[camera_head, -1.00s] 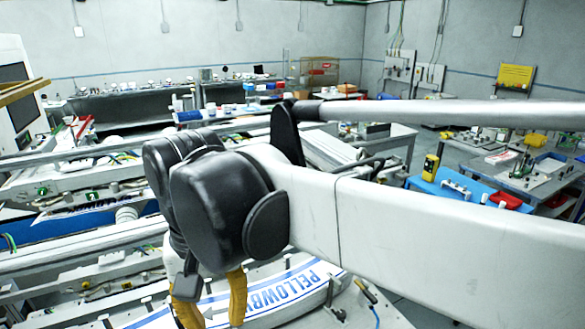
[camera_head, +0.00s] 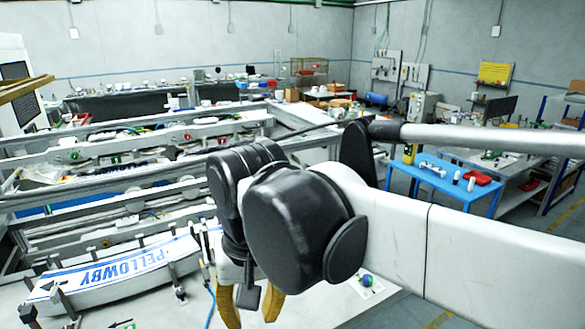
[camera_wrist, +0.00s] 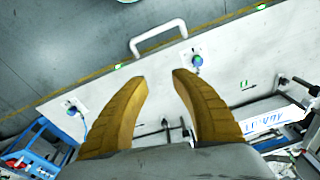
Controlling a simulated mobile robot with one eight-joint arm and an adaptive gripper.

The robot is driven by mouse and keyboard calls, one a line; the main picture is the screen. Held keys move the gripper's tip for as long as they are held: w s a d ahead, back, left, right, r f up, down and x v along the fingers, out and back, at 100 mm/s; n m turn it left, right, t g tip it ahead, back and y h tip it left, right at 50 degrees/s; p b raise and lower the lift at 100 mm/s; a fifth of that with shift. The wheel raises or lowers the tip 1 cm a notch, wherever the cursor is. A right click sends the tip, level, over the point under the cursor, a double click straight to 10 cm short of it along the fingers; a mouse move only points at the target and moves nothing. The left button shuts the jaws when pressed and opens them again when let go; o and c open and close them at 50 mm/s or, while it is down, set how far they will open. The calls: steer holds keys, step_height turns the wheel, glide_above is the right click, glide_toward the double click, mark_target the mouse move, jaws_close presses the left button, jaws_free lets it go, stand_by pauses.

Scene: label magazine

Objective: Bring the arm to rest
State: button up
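My gripper (camera_head: 249,303) hangs at the end of my arm, in front of the white machine in the head view. In the wrist view my gripper (camera_wrist: 158,82) has its two orange-brown fingers apart, with a gap between the tips. Nothing is held between them. A white panel (camera_wrist: 230,60) with a white handle (camera_wrist: 158,36) lies beyond the fingertips. A blue knob (camera_wrist: 197,61) on the panel shows just past the right fingertip. My arm crosses the right half of the head view and hides part of the machine.
A curved label magazine (camera_head: 110,275) with a white and blue PELLOWBY label stands at lower left. A blue table (camera_head: 440,184) with a red tray (camera_head: 478,178) stands at right. The grey floor (camera_wrist: 60,40) beyond the panel is clear.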

steer(key=d+f+m+t+b, duration=0.3)
steer(key=d+f+t+b, duration=0.3)
steer(key=d+f+b, duration=1.2)
steer(key=d+f, duration=0.7)
steer(key=f, duration=0.1)
steer(key=shift+s+h, duration=0.35)
steer(key=shift+h, duration=0.05)
steer(key=shift+d+f, duration=0.1)
